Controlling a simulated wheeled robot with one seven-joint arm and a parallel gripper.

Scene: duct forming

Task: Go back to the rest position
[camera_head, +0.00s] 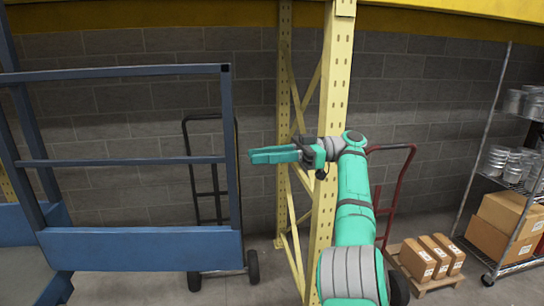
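My gripper (254,155) is at the end of my green and grey arm, near the middle of the view. It points left, with its fingertips near the right post of the blue cart frame. In the picture the fingers look close together, seen from the side, and I cannot tell whether they are open or shut. I see no object at the fingers. My arm rises from the bottom of the view and bends left at the top, in front of the yellow rack upright.
A blue cart (140,249) fills the left side. A yellow rack upright (333,80) stands behind my arm. A black hand truck (205,195) and a red one (400,185) lean nearby. Boxes sit on a pallet (433,285); a wire shelf (500,185) with cans stands right.

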